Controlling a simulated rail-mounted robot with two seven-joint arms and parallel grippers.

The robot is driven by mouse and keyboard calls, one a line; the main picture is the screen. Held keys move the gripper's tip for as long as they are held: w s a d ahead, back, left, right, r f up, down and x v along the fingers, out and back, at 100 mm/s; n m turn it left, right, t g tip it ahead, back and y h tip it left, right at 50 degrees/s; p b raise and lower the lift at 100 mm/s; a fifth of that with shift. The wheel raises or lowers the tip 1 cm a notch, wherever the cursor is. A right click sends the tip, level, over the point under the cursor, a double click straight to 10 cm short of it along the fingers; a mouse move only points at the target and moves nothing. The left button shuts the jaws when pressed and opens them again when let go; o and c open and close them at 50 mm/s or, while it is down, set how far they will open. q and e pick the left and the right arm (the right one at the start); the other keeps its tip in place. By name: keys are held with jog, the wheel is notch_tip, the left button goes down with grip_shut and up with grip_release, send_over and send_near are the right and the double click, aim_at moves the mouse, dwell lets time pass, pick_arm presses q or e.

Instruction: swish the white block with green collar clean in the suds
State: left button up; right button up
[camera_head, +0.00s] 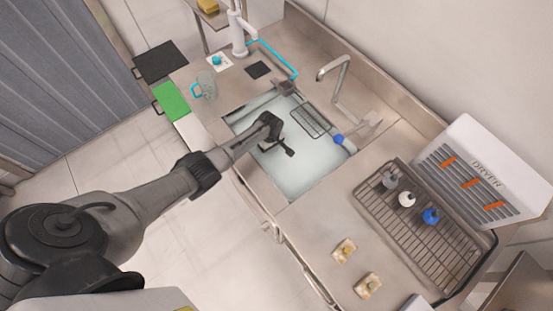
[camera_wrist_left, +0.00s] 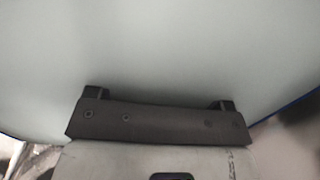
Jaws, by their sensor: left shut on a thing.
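The suds basin (camera_head: 305,172) is full of pale, milky liquid. My left gripper (camera_head: 284,149) reaches down into it from the left. In the left wrist view my gripper (camera_wrist_left: 157,98) shows its two finger bases, and the fingers run down out of sight into the milky suds (camera_wrist_left: 160,45). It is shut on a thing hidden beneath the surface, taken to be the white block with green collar. No part of that block or its collar shows in either view. My right gripper is out of view.
A wire rack (camera_head: 312,120) and a blue-ended tool (camera_head: 339,139) lie at the basin's far right. The drying rack (camera_head: 400,235) holds several pieces before the dryer (camera_head: 475,170). Two soiled blocks (camera_head: 344,250) sit on the front counter. A glass mug (camera_head: 206,85) stands left.

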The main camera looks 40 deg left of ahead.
pick_arm(q)
jog(key=shift+s+d+r+p, duration=0.1)
jog(key=shift+d+r+p, duration=0.05)
jog(key=shift+d+p, duration=0.25)
jog(key=shift+s+d+p, duration=0.15)
jog(key=shift+d+p, duration=0.3)
jog(key=shift+d, duration=0.3)
jog(key=shift+s+d+p, duration=0.15)
jog(key=shift+d+p, duration=0.25)
jog(key=shift+d, duration=0.35)
jog(key=shift+s+d+p, duration=0.2)
jog(key=shift+d+p, duration=0.2)
jog(key=shift+d, duration=0.65)
jog(key=shift+w+a+f+b, duration=0.1)
jog(key=shift+w+a+b, duration=0.15)
jog(key=shift+a, duration=0.6)
jog(key=shift+w+a+f+b, duration=0.1)
jog(key=shift+a+b, duration=0.1)
jog(key=shift+a, duration=0.6)
jog(key=shift+w+a+b, duration=0.25)
jog(key=shift+a+b, duration=0.1)
jog(key=shift+a, duration=0.95)
jog(key=shift+r, duration=0.1)
jog(key=shift+d, duration=0.1)
